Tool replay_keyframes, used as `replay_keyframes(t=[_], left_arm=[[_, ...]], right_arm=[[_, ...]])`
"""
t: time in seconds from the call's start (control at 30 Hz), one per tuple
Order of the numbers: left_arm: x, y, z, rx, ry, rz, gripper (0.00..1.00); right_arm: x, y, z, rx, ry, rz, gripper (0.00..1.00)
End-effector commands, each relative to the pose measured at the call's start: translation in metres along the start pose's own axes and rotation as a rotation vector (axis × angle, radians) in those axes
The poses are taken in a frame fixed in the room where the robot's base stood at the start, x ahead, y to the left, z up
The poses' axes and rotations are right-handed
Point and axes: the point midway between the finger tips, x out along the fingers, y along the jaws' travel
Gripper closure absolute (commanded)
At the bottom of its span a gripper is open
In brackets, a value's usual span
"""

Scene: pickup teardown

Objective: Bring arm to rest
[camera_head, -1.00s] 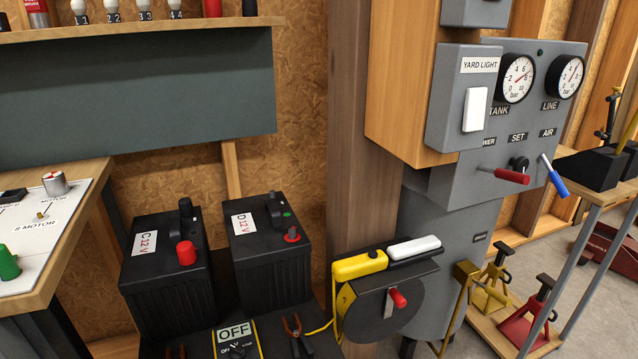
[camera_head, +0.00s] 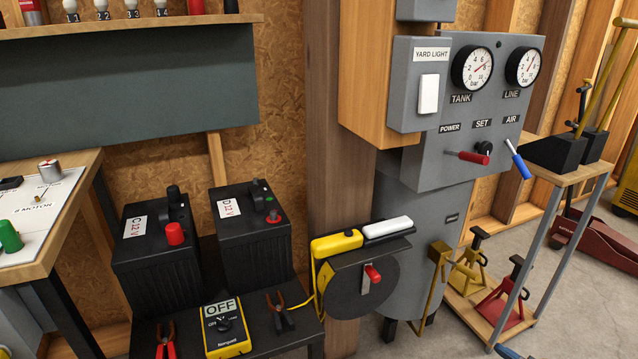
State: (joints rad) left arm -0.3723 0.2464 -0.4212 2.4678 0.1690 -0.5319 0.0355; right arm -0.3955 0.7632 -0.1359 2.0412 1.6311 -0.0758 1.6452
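Neither of my grippers and neither of my arms shows in the head view. The task names no object apart from the arm, and I cannot see how either arm is placed or whether either gripper is open or shut.
A low black bench (camera_head: 283,340) carries two batteries, C (camera_head: 160,268) and D (camera_head: 255,243), a yellow meter (camera_head: 226,328) and pliers. A reel (camera_head: 350,290) and grey gauge panel (camera_head: 430,160) stand right of it. A wooden-topped stand (camera_head: 575,172) and jack stands (camera_head: 470,268) are further right. Some floor (camera_head: 560,300) is clear.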

Motion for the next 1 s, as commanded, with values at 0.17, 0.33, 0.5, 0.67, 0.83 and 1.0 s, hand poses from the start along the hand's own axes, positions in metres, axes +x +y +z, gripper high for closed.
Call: replay_keyframes(t=[0.17, 0.33, 0.5, 0.67, 0.83, 1.0], left_arm=[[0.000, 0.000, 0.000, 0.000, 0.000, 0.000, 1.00], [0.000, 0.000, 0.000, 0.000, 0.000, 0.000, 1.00], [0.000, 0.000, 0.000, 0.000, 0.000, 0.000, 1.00], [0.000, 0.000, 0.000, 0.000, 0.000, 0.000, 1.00], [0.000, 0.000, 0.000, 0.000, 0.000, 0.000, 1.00], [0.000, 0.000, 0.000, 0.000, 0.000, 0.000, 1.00]], right_arm=[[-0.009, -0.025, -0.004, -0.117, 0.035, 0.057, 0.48], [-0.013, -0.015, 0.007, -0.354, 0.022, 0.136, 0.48], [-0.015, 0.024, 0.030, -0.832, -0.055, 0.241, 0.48], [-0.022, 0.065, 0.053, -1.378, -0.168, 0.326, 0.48], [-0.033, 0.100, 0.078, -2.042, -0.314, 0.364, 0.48], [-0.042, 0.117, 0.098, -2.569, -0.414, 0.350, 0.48]])
